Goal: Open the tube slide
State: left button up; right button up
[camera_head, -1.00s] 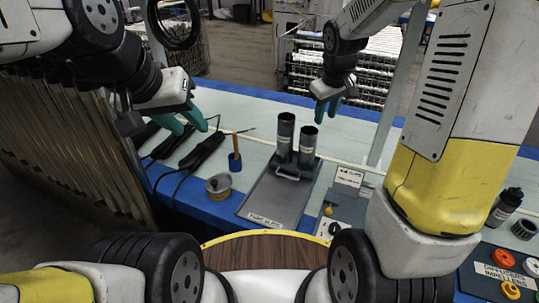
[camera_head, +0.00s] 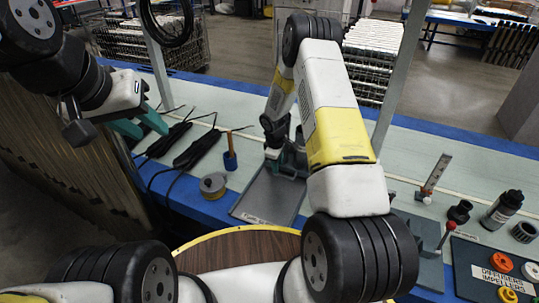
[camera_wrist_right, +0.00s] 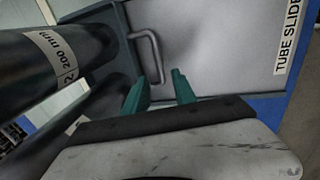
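The tube slide is a grey plate (camera_head: 268,196) lying on the bench, partly covered by my right arm in the head view. In the right wrist view its plate (camera_wrist_right: 215,45) carries a "TUBE SLIDE" label, and a bent metal handle (camera_wrist_right: 155,60) stands near two dark tubes (camera_wrist_right: 45,62). My right gripper (camera_wrist_right: 160,92) is open, with its teal fingers on either side of the handle's near end. I cannot tell whether they touch it. The tubes are mostly hidden in the head view. My left gripper (camera_head: 140,124) is open and empty above the bench's left end.
Bare bench shows behind the slide.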

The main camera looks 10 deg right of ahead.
jog(key=f, duration=0.4)
jog(key=shift+w+d+f, duration=0.3)
jog(key=shift+w+f, duration=0.05)
jog(key=shift+f, duration=0.05)
jog(key=shift+c, duration=0.2)
grip_shut()
dwell(0.9)
